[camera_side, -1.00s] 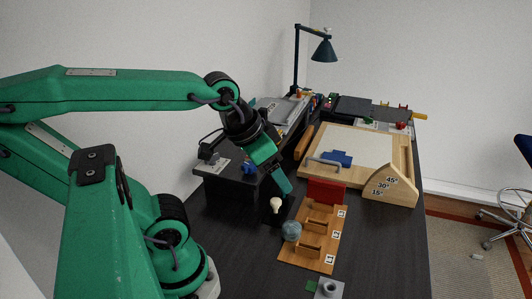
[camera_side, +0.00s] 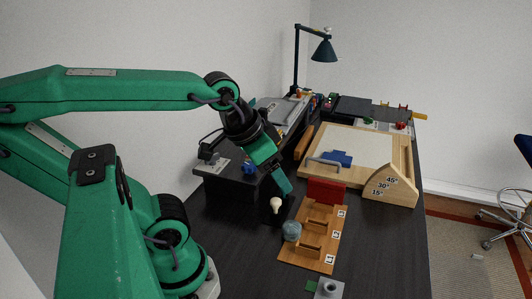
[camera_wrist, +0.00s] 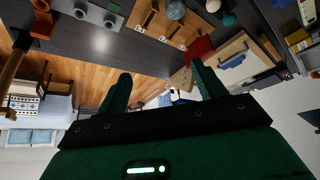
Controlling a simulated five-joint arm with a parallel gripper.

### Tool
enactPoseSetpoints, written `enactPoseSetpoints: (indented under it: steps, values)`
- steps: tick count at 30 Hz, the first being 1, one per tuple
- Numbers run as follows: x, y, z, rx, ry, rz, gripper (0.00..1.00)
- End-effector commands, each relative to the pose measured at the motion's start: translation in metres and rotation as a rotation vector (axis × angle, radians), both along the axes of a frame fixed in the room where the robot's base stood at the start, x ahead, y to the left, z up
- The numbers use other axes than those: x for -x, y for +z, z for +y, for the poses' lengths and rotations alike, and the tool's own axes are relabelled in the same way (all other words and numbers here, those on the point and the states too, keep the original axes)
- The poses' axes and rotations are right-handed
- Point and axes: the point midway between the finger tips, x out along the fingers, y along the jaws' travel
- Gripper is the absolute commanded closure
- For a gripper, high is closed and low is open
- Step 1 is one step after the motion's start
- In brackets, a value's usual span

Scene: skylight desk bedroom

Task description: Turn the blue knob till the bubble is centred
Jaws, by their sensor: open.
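A small blue knob (camera_side: 249,168) shows at the right end of the dark box (camera_side: 222,186) at the left of the desk in the side view. My gripper (camera_side: 284,186) points down and to the right, just right of this box, in front of the slanted wooden board. In the wrist view my gripper's two green fingers (camera_wrist: 160,86) stand wide apart with nothing between them. The blue knob is not clearly seen in the wrist view. I cannot make out a bubble in either view.
A wooden rack (camera_side: 297,252) with a grey ball (camera_side: 291,231) stands in front, with a cream bulb-shaped thing (camera_side: 276,205) beside it. A lamp (camera_side: 323,48) stands behind. The desk's right front is clear.

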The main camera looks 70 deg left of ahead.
Motion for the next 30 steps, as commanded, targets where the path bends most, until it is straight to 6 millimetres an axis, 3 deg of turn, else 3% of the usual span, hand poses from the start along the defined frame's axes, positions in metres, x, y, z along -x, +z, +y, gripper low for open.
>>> enactPoseSetpoints:
  steps: [19,24,30]
  values:
    - [0.0,0.0,0.0,0.0,0.0,0.0,0.31]
    - [-0.002,0.002,0.002,0.006,0.017,0.003,0.0]
    - [-0.013,0.012,0.013,0.045,0.141,0.031,0.0]
